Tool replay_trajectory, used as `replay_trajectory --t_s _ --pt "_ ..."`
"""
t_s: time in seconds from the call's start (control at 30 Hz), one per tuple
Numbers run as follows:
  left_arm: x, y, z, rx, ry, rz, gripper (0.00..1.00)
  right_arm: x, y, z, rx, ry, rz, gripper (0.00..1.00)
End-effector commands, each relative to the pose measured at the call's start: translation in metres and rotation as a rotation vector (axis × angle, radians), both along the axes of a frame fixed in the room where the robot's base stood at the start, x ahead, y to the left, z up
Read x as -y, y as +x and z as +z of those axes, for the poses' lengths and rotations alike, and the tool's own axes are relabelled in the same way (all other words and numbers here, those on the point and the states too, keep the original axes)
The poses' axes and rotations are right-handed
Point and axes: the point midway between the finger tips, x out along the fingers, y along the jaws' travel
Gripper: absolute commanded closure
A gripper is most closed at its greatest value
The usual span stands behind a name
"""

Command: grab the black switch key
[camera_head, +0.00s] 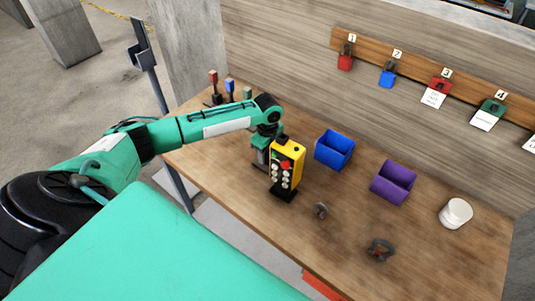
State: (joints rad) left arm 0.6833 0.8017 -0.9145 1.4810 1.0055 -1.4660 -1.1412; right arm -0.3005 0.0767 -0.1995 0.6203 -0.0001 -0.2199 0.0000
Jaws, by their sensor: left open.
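A yellow control box (288,158) with a red button and several pale buttons stands upright on a black base (284,196) on the table. A small black part (282,139) shows at its top; I cannot tell for sure that this is the black switch key. My left gripper (260,160) is open, just left of and behind the yellow box, pointing down. The box partly hides its fingers, and I cannot tell whether they touch it. My right gripper is not in view.
Two small metal items (320,210) (380,250) lie in front. Padlocks (388,75) hang on the wall board. Small coloured handles (230,88) stand behind my left arm.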

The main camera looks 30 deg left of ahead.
Motion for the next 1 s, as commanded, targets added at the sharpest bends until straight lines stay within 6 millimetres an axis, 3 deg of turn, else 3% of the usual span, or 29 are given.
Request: replay_trajectory --t_s 0.03,0.27,0.67,0.87,1.0 --pt "0.000 0.000 0.000 0.000 0.000 0.000 0.57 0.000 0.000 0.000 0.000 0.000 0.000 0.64" --pt "0.000 0.000 0.000 0.000 0.000 0.000 1.00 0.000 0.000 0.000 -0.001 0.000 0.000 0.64" --pt "0.000 0.001 0.007 0.001 0.000 0.000 1.00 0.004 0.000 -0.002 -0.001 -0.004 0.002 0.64" --pt "-0.001 0.001 0.032 0.004 0.001 0.000 1.00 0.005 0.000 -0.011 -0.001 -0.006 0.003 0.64" --pt "-0.001 0.002 0.067 0.006 0.001 0.000 1.00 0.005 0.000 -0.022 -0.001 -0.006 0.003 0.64"
